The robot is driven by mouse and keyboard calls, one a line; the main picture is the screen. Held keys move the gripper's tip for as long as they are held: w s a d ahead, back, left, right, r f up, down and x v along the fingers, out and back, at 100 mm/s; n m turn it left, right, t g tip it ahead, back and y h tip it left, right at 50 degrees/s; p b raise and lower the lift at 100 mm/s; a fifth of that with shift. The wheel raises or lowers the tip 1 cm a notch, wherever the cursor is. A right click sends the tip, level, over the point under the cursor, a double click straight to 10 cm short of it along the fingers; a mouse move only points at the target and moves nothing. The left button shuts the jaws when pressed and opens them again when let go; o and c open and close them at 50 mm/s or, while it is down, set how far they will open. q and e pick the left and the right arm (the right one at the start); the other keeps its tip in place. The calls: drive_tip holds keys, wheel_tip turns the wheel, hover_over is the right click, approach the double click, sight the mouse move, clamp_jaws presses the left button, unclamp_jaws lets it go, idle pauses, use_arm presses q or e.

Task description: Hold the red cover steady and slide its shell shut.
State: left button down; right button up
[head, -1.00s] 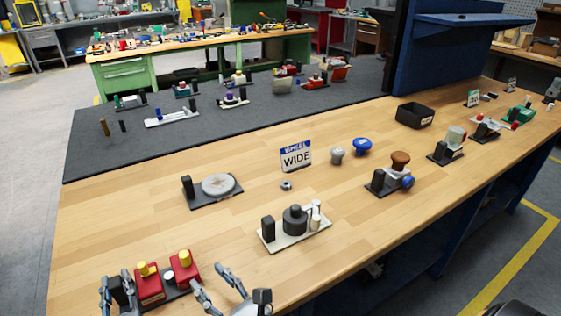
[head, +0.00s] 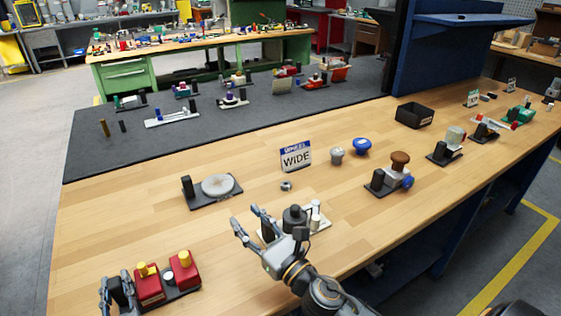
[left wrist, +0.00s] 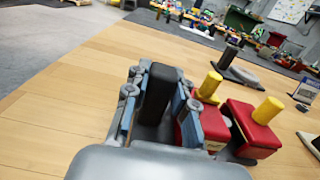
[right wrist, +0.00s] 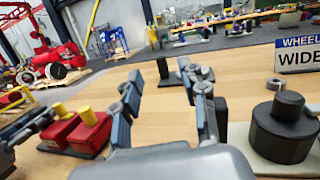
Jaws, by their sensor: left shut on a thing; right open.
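The red cover is a pair of red blocks with yellow knobs, a left block (head: 149,288) and a right block (head: 186,272), on a dark base. A narrow gap shows between them in the left wrist view, near the right block (left wrist: 256,133). A black post (left wrist: 158,92) stands at the base's left end. My left gripper (head: 115,287) is shut on this post, one finger on each side. My right gripper (head: 246,216) is open and empty, well to the right of the blocks. In the right wrist view, both red blocks (right wrist: 88,132) are left of its fingers (right wrist: 160,75).
A cream plate with a dark stepped cylinder (head: 295,218) is beside my right gripper, partly hidden by it. A round grey disc (head: 217,185), a nut (head: 286,186) and a WIDE sign (head: 296,157) are behind. Bare wood lies between the red blocks and my right gripper.

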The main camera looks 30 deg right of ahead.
drive_tip(key=w+d+r+t+h, duration=0.1)
drive_tip(key=w+d+r+t, duration=0.1)
drive_tip(key=w+d+r, duration=0.3)
drive_tip(key=d+r, duration=0.4)
drive_tip(key=d, duration=0.1)
drive_tip(key=shift+d+m, duration=0.3)
drive_tip(key=shift+d, duration=0.1)
drive_tip(key=shift+w+f, duration=0.1)
drive_tip(key=g+y, duration=0.1)
drive_tip(key=g, duration=0.3)
approach(186, 258)
drive_tip(key=shift+s+d, duration=0.25)
drive_tip(key=shift+d, duration=0.1)
drive_tip(key=shift+w+a, duration=0.15)
drive_tip(key=shift+w, duration=0.05)
drive_tip(key=x, duration=1.1)
drive_tip(key=shift+w+a, duration=0.1)
drive_tip(key=shift+a, duration=0.1)
drive_tip(key=shift+c, duration=0.6)
clamp_jaws()
